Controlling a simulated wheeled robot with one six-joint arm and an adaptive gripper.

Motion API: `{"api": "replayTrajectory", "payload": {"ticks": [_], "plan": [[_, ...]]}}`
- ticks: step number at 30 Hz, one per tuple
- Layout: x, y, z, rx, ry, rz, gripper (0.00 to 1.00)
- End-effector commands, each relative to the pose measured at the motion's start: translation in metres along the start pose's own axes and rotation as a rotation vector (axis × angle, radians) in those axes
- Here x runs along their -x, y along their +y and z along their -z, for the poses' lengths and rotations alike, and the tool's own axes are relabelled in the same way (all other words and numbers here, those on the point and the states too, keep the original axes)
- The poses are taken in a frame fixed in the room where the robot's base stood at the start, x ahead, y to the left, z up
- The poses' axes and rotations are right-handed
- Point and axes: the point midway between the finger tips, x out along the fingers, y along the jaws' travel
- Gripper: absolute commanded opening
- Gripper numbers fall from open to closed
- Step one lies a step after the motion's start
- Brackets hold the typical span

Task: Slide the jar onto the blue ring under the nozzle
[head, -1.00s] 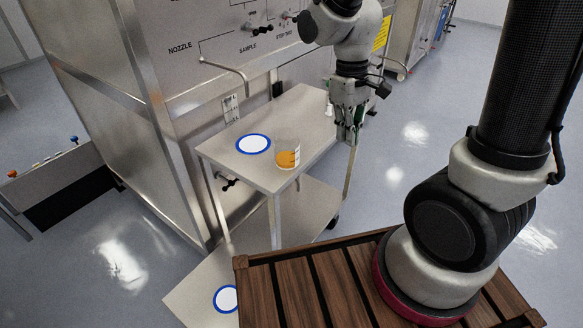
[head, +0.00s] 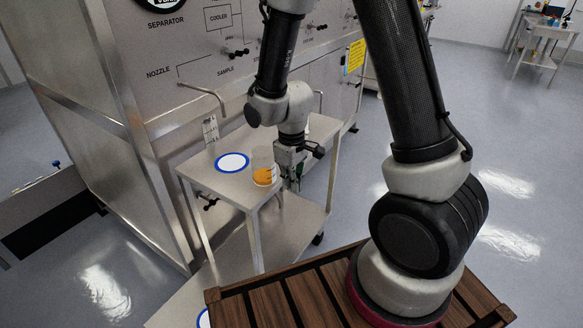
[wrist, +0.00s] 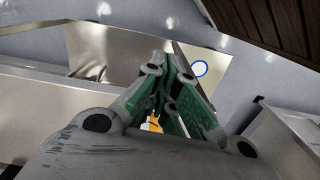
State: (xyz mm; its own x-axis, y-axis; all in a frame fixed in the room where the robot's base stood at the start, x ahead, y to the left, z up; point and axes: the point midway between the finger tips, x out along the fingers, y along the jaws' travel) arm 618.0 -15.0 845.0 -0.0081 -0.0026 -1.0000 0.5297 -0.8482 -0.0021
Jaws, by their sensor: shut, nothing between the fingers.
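The jar (head: 265,171) is clear with orange contents and stands upright on the steel cart top, near its front edge. The blue ring (head: 232,163) with a white centre lies flat to the jar's left, and the jar is off it. The nozzle (head: 206,91) is a bent pipe on the panel behind and above the ring. My gripper (head: 292,183) is shut and empty, pointing down just right of the jar; I cannot tell whether they touch. In the wrist view my gripper (wrist: 172,68) shows green-padded fingers, with a sliver of the jar (wrist: 153,124) between its links.
The cart (head: 222,186) has a lower shelf (head: 308,222). A second blue ring (head: 203,319) lies low in front, partly hidden by a wooden slatted surface (head: 275,300). The steel panel (head: 165,105) closes off the back.

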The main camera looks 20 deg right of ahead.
Motion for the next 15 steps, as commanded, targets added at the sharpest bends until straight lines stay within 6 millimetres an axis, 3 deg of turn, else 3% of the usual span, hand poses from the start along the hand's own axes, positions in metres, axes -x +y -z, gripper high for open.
{"api": "replayTrajectory", "payload": {"ticks": [1, 6, 15], "plan": [[0.003, 0.001, 0.014, 0.002, 0.01, -0.002, 0.0], [0.003, 0.0, 0.032, 0.002, 0.009, -0.002, 0.0], [0.004, 0.0, 0.039, 0.002, 0.007, -0.002, 0.0]]}}
